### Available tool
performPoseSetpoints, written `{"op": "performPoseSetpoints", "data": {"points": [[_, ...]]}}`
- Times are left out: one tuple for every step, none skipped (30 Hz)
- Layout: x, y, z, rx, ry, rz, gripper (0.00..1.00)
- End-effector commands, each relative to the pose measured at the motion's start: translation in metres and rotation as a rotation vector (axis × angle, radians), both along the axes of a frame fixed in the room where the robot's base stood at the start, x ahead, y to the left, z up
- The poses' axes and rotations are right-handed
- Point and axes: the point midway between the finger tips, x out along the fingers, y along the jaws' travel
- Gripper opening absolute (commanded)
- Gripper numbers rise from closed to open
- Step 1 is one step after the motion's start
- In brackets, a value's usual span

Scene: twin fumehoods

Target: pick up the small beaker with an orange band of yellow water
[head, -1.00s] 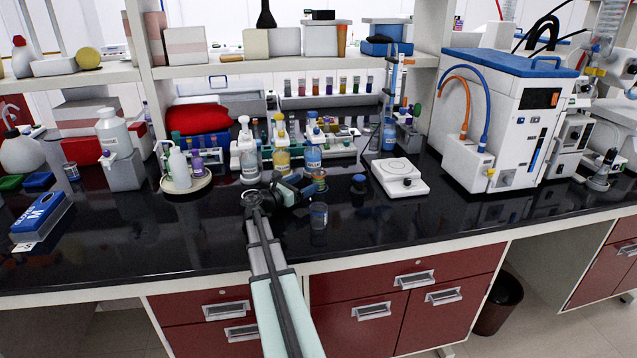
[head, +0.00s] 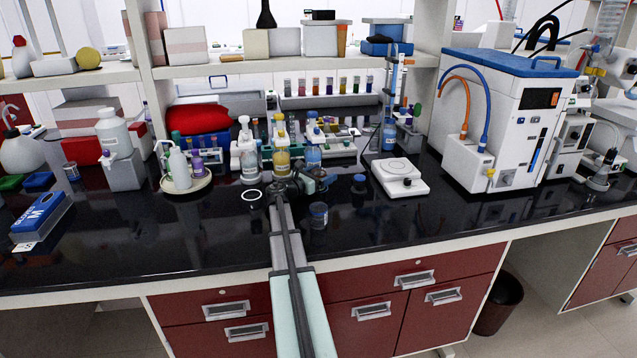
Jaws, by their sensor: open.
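The small beaker with an orange band (head: 321,185) stands on the black bench, in front of the row of bottles. Only a little of it shows, because my gripper covers most of it. My gripper (head: 316,179) is open, low over the bench, with its fingers at the beaker. I cannot tell whether the fingers are around it or just in front of it. Another small beaker with bluish contents (head: 319,215) stands nearer the front edge, just below my gripper in the picture.
Behind stand a clear bottle (head: 249,155), a yellow bottle (head: 281,158) and a blue bottle (head: 313,154). A white ring (head: 252,195) is at left.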

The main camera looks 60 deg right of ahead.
Motion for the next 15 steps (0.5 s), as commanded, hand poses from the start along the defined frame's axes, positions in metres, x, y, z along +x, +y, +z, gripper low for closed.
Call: {"op": "performPoseSetpoints", "data": {"points": [[-0.0003, -0.0026, 0.0001, 0.000, 0.000, 0.000, 0.85], [-0.0006, -0.0028, 0.0001, 0.000, 0.000, 0.000, 0.85], [-0.0007, -0.0027, 0.0001, 0.000, 0.000, 0.000, 0.85], [-0.0007, -0.0025, 0.0001, 0.000, 0.000, 0.000, 0.85], [-0.0007, -0.0023, 0.0001, 0.000, 0.000, 0.000, 0.85], [-0.0007, -0.0022, 0.0001, 0.000, 0.000, 0.000, 0.85], [-0.0007, -0.0021, 0.0001, 0.000, 0.000, 0.000, 0.85], [-0.0007, -0.0021, 0.0001, 0.000, 0.000, 0.000, 0.82], [-0.0007, -0.0021, 0.0001, 0.000, 0.000, 0.000, 0.78], [-0.0006, -0.0020, 0.0001, 0.000, 0.000, 0.000, 0.75], [-0.0007, -0.0020, 0.0001, 0.000, 0.000, 0.000, 0.72], [-0.0006, -0.0019, 0.0001, 0.000, 0.000, 0.000, 0.68], [-0.0006, -0.0019, 0.0001, 0.000, 0.000, 0.000, 0.66], [-0.0006, -0.0019, 0.0001, 0.000, 0.000, 0.000, 0.63], [-0.0006, -0.0019, 0.0001, 0.000, 0.000, 0.000, 0.59]]}}
